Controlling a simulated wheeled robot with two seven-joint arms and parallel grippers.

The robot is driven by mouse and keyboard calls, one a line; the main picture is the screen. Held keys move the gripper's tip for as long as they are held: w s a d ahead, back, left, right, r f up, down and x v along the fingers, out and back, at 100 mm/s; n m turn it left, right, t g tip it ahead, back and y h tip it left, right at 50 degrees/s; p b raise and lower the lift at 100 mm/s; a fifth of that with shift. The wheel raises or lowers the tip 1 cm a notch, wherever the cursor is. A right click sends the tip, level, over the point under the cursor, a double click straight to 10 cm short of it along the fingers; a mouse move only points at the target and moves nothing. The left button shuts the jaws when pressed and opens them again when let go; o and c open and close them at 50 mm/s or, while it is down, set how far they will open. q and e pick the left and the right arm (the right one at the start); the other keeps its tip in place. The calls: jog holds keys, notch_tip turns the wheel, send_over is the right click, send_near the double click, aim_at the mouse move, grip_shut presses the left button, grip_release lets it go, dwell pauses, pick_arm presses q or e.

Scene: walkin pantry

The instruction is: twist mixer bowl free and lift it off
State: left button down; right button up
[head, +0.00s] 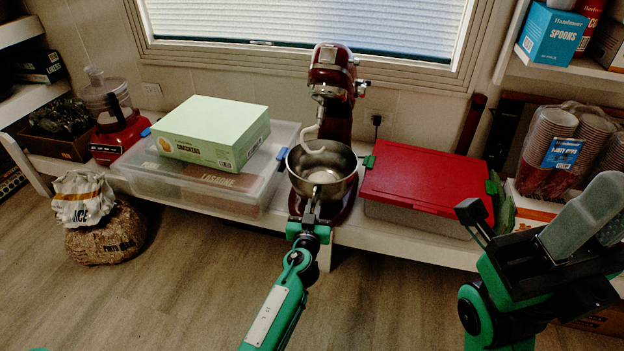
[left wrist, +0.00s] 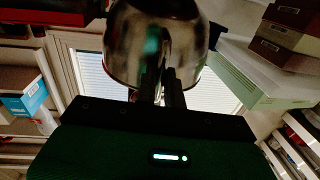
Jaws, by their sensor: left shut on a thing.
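The steel mixer bowl (head: 345,187) is at the red stand mixer (head: 335,75) in the head view, upright with its mouth open. The mixer's head is raised, and its pale hook (head: 313,135) hangs at the bowl's rim. My left gripper (head: 312,212) is at the near left side of the bowl, shut on it. In the left wrist view the bowl (left wrist: 130,45) fills the top middle, with the gripper's fingers (left wrist: 163,90) against it. Whether the bowl still touches its seat is hidden. My right gripper (head: 605,205) is at the right edge, away from the mixer; its finger gap is unclear.
A clear bin (head: 255,198) with a green crackers box (head: 210,130) stands left of the mixer. A red-lidded container (head: 425,182) stands close on its right. Cups (head: 548,140) are farther right. A pinto bean sack (head: 105,235) sits on the floor. The floor in front is open.

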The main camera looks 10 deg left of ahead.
pick_arm(q)
jog(key=shift+d, duration=0.4)
jog(key=shift+w+d+b, duration=0.1)
jog(key=shift+d+b, duration=0.4)
jog(key=shift+d, duration=0.05)
jog(key=shift+d, duration=0.2)
jog(key=shift+w+d+b, duration=0.2)
jog(key=shift+d+b, duration=0.3)
jog(key=shift+d, duration=0.05)
dwell(0.5)
jog(key=shift+w+d+b, duration=0.2)
jog(key=shift+d+b, duration=0.3)
jog(key=shift+d+r, duration=0.15)
jog(key=shift+d, duration=0.15)
